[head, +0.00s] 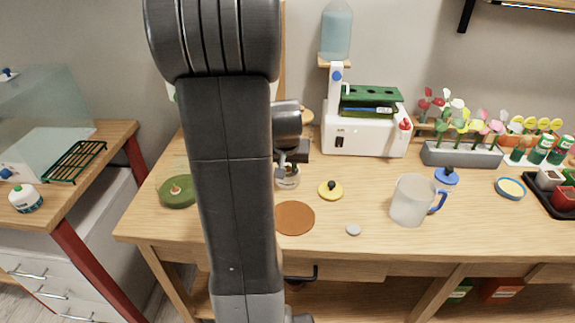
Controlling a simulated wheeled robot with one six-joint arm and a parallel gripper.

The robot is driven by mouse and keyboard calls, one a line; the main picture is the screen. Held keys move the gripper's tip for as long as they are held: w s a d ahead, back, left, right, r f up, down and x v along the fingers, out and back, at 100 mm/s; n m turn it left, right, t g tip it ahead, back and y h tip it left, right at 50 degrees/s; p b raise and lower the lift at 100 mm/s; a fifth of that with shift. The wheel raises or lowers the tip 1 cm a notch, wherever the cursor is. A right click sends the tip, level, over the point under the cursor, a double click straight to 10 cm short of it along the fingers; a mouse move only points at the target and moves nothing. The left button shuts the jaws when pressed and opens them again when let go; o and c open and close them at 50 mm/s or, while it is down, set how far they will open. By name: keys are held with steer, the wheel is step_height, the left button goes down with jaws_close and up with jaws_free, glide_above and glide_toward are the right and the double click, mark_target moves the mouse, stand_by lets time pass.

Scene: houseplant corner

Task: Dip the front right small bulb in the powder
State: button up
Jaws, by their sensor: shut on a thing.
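My gripper (284,164) is partly behind my arm, pointing down at a small clear jar (288,182) on the table. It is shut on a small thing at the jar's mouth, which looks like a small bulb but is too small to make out. I cannot tell whether it touches what is in the jar. A green dish (181,204) at the left of the table has a small brownish bulb (176,189) on it. My arm hides the dish's right side. A blue-rimmed dish (510,194) with pale yellow contents lies at the right; I cannot tell if that is powder.
A yellow lid (330,190) with a dark knob, a brown round mat (295,218) and a grey disc (353,230) lie near the jar. A frosted mug (411,202) and a blue lid (447,176) stand right. A white machine (365,138) and a grey flower planter (461,154) stand behind.

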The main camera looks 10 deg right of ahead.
mark_target(288, 170)
steer(key=shift+r+p, duration=2.45)
steer(key=shift+r, duration=1.05)
steer(key=shift+f, duration=0.1)
